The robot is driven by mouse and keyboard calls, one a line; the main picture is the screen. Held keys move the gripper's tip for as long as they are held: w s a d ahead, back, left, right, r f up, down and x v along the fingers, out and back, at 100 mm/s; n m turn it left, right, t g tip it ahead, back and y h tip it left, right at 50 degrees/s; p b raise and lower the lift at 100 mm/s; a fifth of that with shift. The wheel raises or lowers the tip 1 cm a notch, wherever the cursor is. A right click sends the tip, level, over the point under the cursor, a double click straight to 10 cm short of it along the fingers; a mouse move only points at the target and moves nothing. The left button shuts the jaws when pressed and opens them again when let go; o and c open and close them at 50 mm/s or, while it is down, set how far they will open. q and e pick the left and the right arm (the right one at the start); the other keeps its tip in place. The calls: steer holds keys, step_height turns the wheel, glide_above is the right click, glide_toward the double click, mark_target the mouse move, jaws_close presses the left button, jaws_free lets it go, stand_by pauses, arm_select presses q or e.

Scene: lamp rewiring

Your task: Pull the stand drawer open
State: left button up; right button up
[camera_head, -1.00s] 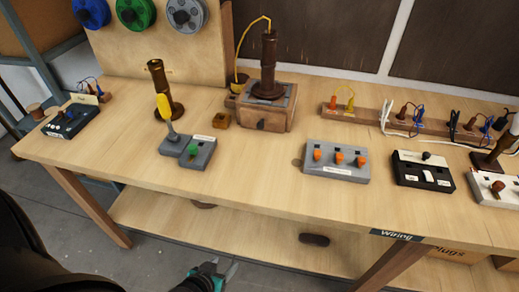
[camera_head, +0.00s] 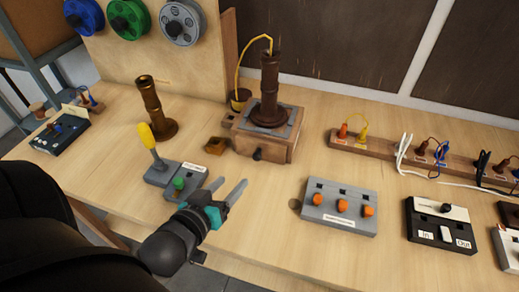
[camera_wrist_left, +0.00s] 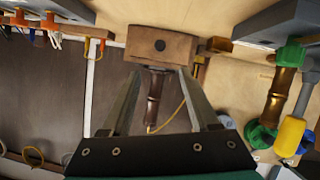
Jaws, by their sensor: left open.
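The wooden lamp stand (camera_head: 281,146) has a grey top plate and carries a brown lamp stem (camera_head: 269,88) with a yellow wire. Its drawer front faces me and looks flush with the box; a small dark knob (camera_head: 257,154) sticks out of it. In the left wrist view the picture is upside down, with the stand (camera_wrist_left: 185,47) and knob (camera_wrist_left: 160,45) ahead, beyond the fingertips. My left gripper (camera_head: 228,183) is open and empty, in front of and to the left of the knob, apart from it. My right gripper is not in view.
A grey block with a yellow-handled tool (camera_head: 148,138) and green knob (camera_head: 179,183) is close left of my gripper. A brown stem (camera_head: 155,112) stands behind it. A grey switch box (camera_head: 339,209) is to the right.

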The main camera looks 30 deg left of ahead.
mark_target(256, 158)
arm_select(q)
steer(key=shift+x, duration=1.25)
steer(key=b+x, duration=0.2)
steer(key=x, duration=0.9)
steer(key=shift+w+a+f, duration=0.1)
steer(key=shift+w+f, duration=0.1)
steer(key=shift+w, duration=0.25)
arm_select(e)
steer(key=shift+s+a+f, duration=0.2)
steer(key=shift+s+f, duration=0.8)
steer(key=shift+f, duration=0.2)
arm_select(q)
jaws_close()
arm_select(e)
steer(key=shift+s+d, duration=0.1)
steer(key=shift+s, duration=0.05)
